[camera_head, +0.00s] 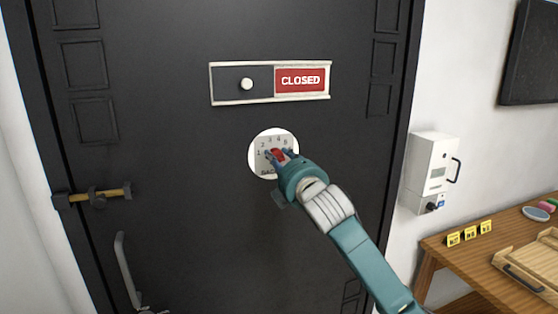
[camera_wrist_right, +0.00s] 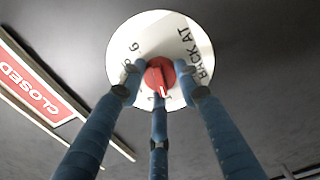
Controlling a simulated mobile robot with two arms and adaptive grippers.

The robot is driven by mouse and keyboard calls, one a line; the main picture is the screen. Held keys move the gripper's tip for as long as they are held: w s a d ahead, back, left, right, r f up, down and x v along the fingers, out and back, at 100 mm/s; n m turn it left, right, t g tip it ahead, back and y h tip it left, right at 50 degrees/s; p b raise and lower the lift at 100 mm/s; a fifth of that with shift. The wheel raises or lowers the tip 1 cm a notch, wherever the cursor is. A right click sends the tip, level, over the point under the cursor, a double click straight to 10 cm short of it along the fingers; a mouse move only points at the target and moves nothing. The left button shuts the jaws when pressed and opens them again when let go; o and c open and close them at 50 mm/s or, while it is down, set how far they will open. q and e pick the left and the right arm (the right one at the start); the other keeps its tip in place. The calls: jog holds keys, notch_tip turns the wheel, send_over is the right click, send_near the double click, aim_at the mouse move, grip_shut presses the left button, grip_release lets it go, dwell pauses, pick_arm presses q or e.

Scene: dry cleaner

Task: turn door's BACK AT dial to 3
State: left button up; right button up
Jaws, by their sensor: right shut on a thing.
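The BACK AT dial is a round white plate (camera_head: 254,142) with black numbers on the dark door (camera_head: 180,210). A small red knob (camera_head: 278,154) sits at its middle. In the right wrist view, BACK AT is printed on the right of the plate (camera_wrist_right: 150,28), and the red knob (camera_wrist_right: 160,76) has a pale mark on its lower edge. My right gripper (camera_head: 280,157) is shut on the knob; its blue fingers (camera_wrist_right: 158,90) surround it and hide several numbers. I cannot tell exactly which number the mark points to. My left gripper is not in view.
A sliding sign (camera_head: 240,98) reading CLOSED is above the dial. A brass bolt (camera_head: 110,193) and a pull handle (camera_head: 126,270) are at the door's left. A white wall box (camera_head: 430,165) and a wooden table (camera_head: 460,262) are to the right.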

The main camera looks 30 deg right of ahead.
jog(key=shift+m, duration=0.4)
jog(key=m+p, duration=0.2)
jog(key=m, duration=0.3)
jog(key=shift+m, duration=0.4)
jog(key=m+p, duration=0.1)
jog(key=m, duration=0.4)
jog(key=shift+p, duration=0.3)
jog(key=shift+m, duration=0.3)
jog(key=o, duration=1.2)
jog(key=shift+c, duration=0.2)
